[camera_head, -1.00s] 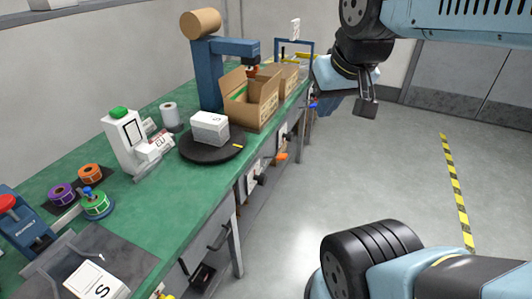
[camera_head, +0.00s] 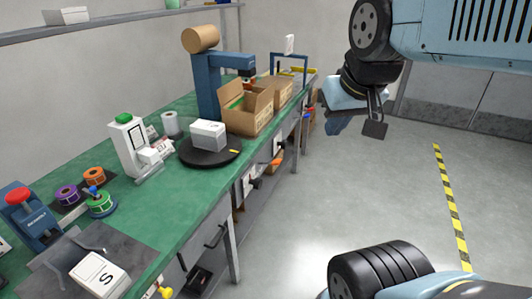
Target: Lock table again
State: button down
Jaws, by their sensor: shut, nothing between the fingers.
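The green-topped workbench (camera_head: 150,215) runs along the left from front to back. On it a round black turntable (camera_head: 220,157) carries a white box (camera_head: 208,133), with a small yellow mark by its right rim. Below the bench's front edge are a black knob (camera_head: 256,183) on a white plate and an orange part (camera_head: 274,161). I cannot tell which part is the table's lock, or its state. My gripper (camera_head: 374,128) hangs in the air right of the bench, over the floor. It looks shut and empty, apart from everything.
A blue post machine (camera_head: 208,85) with a brown roll and open cartons (camera_head: 247,108) stand behind the turntable. Label rolls (camera_head: 98,202) and a red-button device (camera_head: 30,215) are at front left. A shelf (camera_head: 115,20) hangs above. The floor (camera_head: 330,200) right of the bench is clear.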

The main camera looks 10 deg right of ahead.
aim_at(277, 162)
jog(key=z, duration=0.1)
jog(key=i, duration=0.9)
jog(key=u, duration=0.1)
